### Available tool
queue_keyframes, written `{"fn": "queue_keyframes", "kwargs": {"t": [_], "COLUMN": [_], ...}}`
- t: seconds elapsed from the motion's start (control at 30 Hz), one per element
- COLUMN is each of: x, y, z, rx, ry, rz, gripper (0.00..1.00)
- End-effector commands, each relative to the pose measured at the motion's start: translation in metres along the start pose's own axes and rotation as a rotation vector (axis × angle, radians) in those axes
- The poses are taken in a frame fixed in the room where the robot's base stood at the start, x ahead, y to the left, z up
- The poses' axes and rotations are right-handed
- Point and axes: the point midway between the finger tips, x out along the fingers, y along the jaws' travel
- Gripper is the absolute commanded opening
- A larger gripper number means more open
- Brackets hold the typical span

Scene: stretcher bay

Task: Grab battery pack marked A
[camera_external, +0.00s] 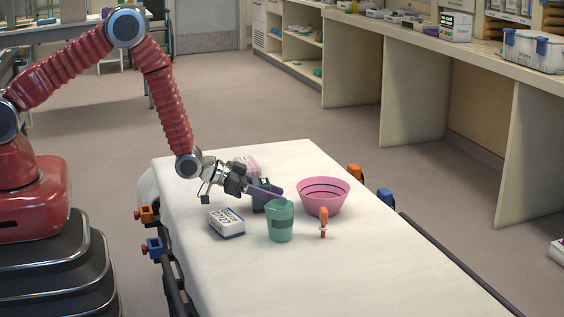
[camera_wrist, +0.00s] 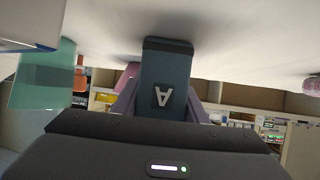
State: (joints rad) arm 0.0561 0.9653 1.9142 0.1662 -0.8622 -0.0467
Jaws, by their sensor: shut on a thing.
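In the external view my gripper (camera_external: 263,189) reaches over the white stretcher from the left. The dark battery pack (camera_external: 259,204) shows there partly hidden by the fingers and a green cup. Its far end is close to the sheet; I cannot tell whether it touches.
The green cup (camera_external: 280,222) stands close in front of my gripper. A white labelled box (camera_external: 227,223) is at the left. A pink bowl (camera_external: 323,197) and an orange item (camera_external: 323,222) are at the right. A pink striped item (camera_external: 246,165) lies behind. The stretcher's near end is clear.

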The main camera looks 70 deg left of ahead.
Motion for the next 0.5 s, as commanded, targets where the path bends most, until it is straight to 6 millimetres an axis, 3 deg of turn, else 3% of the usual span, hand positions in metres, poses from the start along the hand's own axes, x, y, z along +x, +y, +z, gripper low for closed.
{"fn": "queue_keyframes", "kwargs": {"t": [0.27, 0.5], "x": [-0.004, -0.016], "y": [0.000, 0.000], "z": [-0.010, -0.036], "rx": [0.000, 0.001], "ry": [0.003, 0.006], "rz": [0.000, 0.000], "gripper": [0.02, 0.02]}}
